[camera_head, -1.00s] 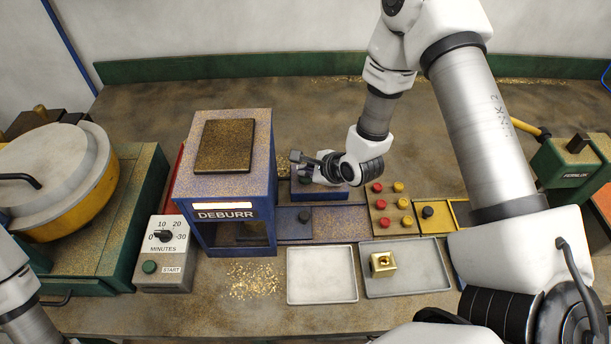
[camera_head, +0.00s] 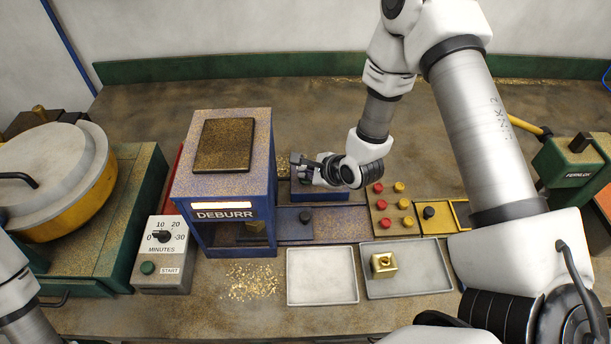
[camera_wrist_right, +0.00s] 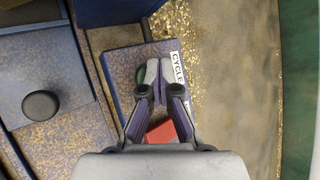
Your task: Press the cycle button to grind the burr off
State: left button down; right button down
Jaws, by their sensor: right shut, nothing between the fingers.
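The blue, brass-speckled DEBURR machine (camera_head: 224,180) stands left of centre, with a lit strip above its front opening. A brass-coloured shape (camera_head: 255,228) shows inside that opening, partly hidden. The blue button box (camera_head: 330,196) is to its right. In the right wrist view the box carries a CYCLE label (camera_wrist_right: 177,68) and a green button (camera_wrist_right: 141,76), mostly hidden by a finger. My right gripper (camera_wrist_right: 160,65) is shut and empty, its fingertips over the box beside the label. It also shows in the head view (camera_head: 299,170). I cannot tell whether it touches the button. My left gripper is out of view.
A sliding plate with a black knob (camera_head: 305,217) lies right of the machine. An empty tray (camera_head: 322,298) and a tray (camera_head: 420,285) with a brass block (camera_head: 383,265) are in front. A timer box (camera_head: 163,253) stands at left. Brass chips litter the bench.

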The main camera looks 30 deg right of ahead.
jog(key=shift+r+p, duration=0.6)
jog(key=shift+r, duration=0.3)
jog(key=shift+r, duration=0.1)
jog(key=shift+r+p, duration=1.75)
jog(key=shift+r, duration=0.7)
